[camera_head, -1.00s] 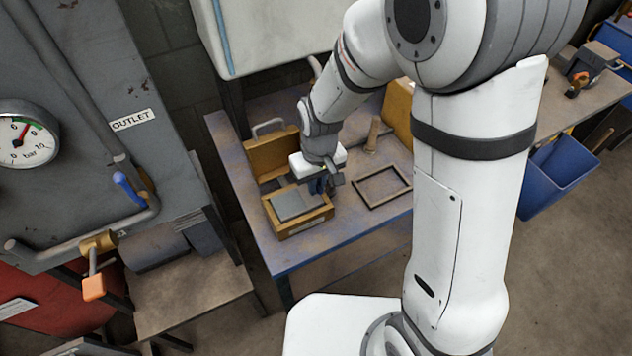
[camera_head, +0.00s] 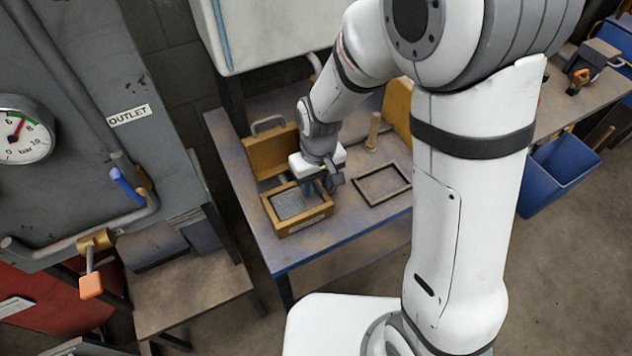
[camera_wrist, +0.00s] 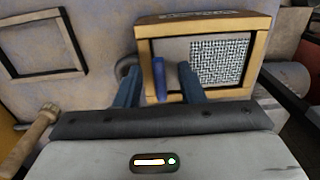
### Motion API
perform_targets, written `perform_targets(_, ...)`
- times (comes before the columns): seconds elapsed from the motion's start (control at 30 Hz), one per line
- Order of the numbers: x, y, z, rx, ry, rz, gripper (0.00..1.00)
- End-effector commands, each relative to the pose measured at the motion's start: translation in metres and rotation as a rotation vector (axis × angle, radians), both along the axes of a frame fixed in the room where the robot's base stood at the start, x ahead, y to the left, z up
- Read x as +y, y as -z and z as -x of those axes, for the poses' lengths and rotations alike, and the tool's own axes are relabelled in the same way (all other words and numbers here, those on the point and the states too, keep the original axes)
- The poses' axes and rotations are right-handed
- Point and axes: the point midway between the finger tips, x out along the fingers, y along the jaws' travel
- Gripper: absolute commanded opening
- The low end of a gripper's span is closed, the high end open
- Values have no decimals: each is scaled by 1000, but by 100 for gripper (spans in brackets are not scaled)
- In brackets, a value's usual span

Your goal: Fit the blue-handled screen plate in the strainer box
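The strainer box (camera_head: 305,224) is an open wooden box on the blue-edged bench; its rim also shows in the wrist view (camera_wrist: 262,50). The screen plate (camera_head: 288,204) lies inside the box walls, grey with a mesh area (camera_wrist: 216,62). I cannot tell whether it is fully seated. Its blue handle (camera_wrist: 159,80) stands between the fingers of my gripper (camera_wrist: 160,67), with a gap visible on each side. My gripper (camera_head: 321,186) is open, low over the right side of the box, and hides part of the plate.
A dark rectangular frame (camera_head: 382,184) lies on the bench right of the box. A wooden peg-like piece (camera_head: 374,131) stands behind it. A wooden lid-like panel with a grey handle (camera_head: 272,152) stands behind the box. Bare bench (camera_head: 345,228) shows in front.

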Motion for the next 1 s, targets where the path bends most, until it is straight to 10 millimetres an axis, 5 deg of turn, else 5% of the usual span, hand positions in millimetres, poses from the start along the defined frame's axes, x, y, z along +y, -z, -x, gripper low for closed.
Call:
perform_targets(0.17, 0, -4, 0, -2, 0, -1, 36)
perform_targets(0.6, -1, -70, -2, -3, 0, -2, 36)
perform_targets(1.0, -2, -78, -1, 1, 0, 1, 36)
